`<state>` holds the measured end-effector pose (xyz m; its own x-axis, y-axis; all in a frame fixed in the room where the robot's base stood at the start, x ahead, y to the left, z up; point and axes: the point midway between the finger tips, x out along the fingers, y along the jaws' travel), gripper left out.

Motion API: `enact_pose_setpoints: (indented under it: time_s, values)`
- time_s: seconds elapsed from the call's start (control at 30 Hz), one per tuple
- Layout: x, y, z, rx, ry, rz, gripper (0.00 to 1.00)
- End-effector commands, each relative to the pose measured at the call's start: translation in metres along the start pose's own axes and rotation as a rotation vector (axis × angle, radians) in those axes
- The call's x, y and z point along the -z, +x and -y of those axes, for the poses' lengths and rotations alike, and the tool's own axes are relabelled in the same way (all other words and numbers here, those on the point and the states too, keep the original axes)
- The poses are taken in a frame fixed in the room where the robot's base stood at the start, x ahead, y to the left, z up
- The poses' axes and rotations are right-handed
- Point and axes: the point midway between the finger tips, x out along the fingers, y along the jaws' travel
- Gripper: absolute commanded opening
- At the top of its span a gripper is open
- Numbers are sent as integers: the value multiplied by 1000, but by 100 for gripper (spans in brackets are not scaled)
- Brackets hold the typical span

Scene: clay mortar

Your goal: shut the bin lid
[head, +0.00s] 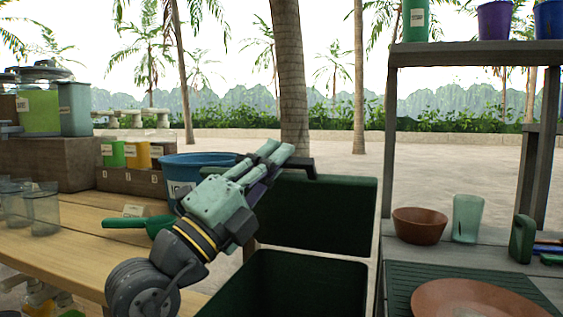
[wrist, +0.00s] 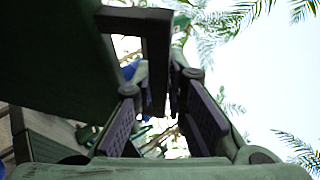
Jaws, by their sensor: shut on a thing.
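The dark green bin (head: 290,285) stands open at the bottom middle of the head view, between the wooden table and the grey shelf unit. Its lid (head: 325,215) is raised and stands nearly upright behind the opening. A dark handle (head: 303,166) sticks up at the lid's top left. My gripper (head: 279,153) is at this handle, its fingers pointing up and right. In the wrist view the handle (wrist: 156,60) runs down between the fingers, and my gripper (wrist: 165,85) is shut on it. The lid is a dark mass (wrist: 55,60) on the left there. Part of the lid's left edge is hidden by my gripper.
On the wooden table (head: 60,245) at left are a blue tub (head: 190,165), a green scoop (head: 125,222) and clear cups (head: 43,210). The shelf unit (head: 388,140) at right holds a brown bowl (head: 420,226), a greenish glass (head: 467,218) and a terracotta dish (head: 475,300).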

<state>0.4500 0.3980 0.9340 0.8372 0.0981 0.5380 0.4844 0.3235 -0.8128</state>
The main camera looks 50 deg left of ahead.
Motion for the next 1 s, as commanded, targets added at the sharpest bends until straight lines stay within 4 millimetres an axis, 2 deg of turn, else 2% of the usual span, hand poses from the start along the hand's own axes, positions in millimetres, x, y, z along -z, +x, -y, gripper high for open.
enact_pose_setpoints:
  time_s: [0.03, 0.1, 0.27, 0.73, 0.77, 0.8, 1.0]
  values:
    - [3, -8, -7, -4, 0, 1, 0]
    - [6, -15, -8, -4, -1, 1, 0]
    - [10, -24, -9, -7, 0, 1, 0]
    - [11, -26, -8, -6, -1, 1, 0]
    - [11, -26, -8, -6, -1, 1, 15]
    - [11, -26, -8, -6, -1, 1, 18]
    - [11, -26, -7, -4, -1, 1, 20]
